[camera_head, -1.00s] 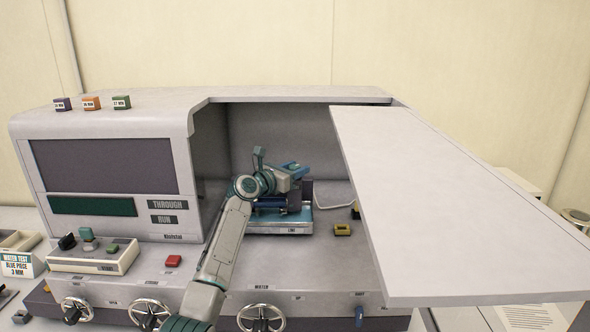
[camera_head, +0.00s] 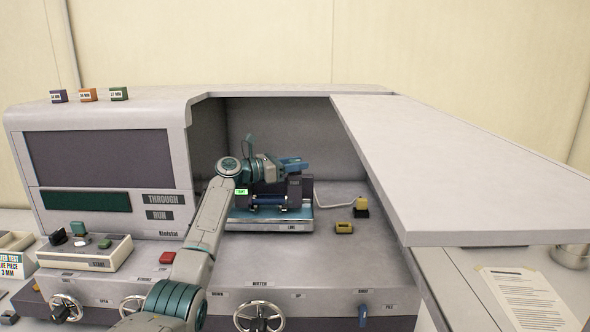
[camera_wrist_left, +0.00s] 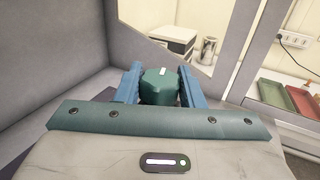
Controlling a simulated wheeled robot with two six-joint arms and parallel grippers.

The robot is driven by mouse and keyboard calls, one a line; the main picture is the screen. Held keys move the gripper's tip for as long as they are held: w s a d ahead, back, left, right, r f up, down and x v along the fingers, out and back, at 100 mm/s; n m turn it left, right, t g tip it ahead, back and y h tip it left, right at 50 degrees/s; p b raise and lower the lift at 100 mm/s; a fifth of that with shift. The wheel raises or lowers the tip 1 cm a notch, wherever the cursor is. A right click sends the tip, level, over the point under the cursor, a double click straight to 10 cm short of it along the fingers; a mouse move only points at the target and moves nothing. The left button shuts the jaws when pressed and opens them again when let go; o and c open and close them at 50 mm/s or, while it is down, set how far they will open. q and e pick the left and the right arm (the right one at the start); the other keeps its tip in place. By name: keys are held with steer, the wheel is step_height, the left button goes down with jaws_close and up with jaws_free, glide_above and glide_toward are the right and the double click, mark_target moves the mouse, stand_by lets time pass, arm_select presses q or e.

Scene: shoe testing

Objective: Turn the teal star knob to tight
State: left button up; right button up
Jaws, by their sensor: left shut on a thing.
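The teal star knob (camera_wrist_left: 158,88) shows in the left wrist view as a dark teal block with a white mark on top. It sits between the two blue fingers of my left gripper (camera_head: 293,163), which are shut on it from both sides. In the head view my left gripper reaches into the open chamber, over the clamp fixture (camera_head: 268,217) with its blue bed. There the gripper and wrist hide the knob, and I cannot read how far it is turned. My right gripper is not in view.
The raised lid (camera_head: 450,160) overhangs the chamber's right side. A yellow block (camera_head: 344,227) and a yellow-and-black plug (camera_head: 361,207) with a white cable lie on the chamber floor. Handwheels (camera_head: 259,317) line the front. The floor right of the fixture is mostly clear.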

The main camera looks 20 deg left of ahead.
mark_target(295, 160)
arm_select(q)
steer(key=o, duration=1)
steer(key=shift+r+b, duration=0.4)
step_height(295, 160, up, 2)
steer(key=shift+r+b, duration=0.25)
steer(key=shift+b, duration=0.8)
steer(key=s+d+b, duration=0.2)
steer(key=s, duration=0.5)
steer(key=s+d+r+b, duration=0.1)
steer(key=s+d+b, duration=0.1)
steer(key=s, duration=0.6)
steer(key=shift+s+d+r+b, duration=0.2)
steer(key=shift+r+b, duration=0.1)
steer(key=shift+b, duration=0.05)
